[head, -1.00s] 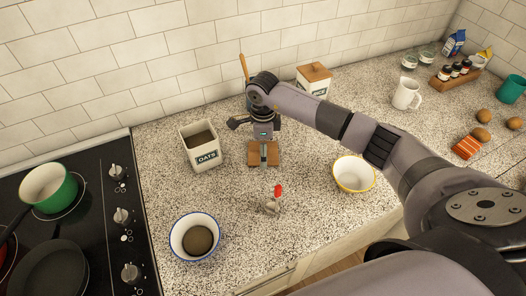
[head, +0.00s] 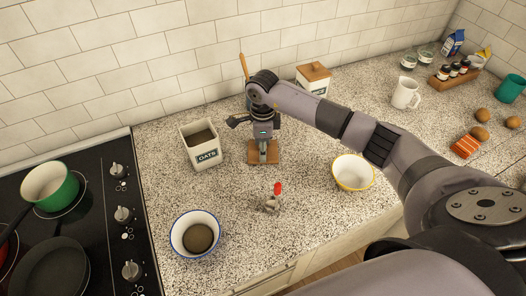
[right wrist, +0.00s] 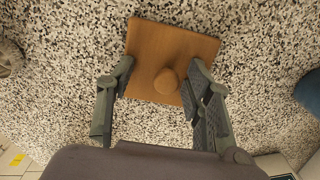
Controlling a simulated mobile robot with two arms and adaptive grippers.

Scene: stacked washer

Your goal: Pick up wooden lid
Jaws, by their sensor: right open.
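The wooden lid (right wrist: 175,48) is a flat brown square with a round knob (right wrist: 166,80), lying on the speckled counter. In the head view the lid (head: 256,158) is partly hidden behind my right gripper. My right gripper (head: 263,155) points down over the lid; in the right wrist view its open fingers (right wrist: 160,82) stand on either side of the knob, with nothing visibly gripped. My left gripper is not in view.
A white OATS canister (head: 203,150), open on top, stands just left of the lid. A blue-rimmed bowl (head: 194,242), a yellow-rimmed bowl (head: 352,181) and a small red-topped item (head: 276,190) stand nearer the front.

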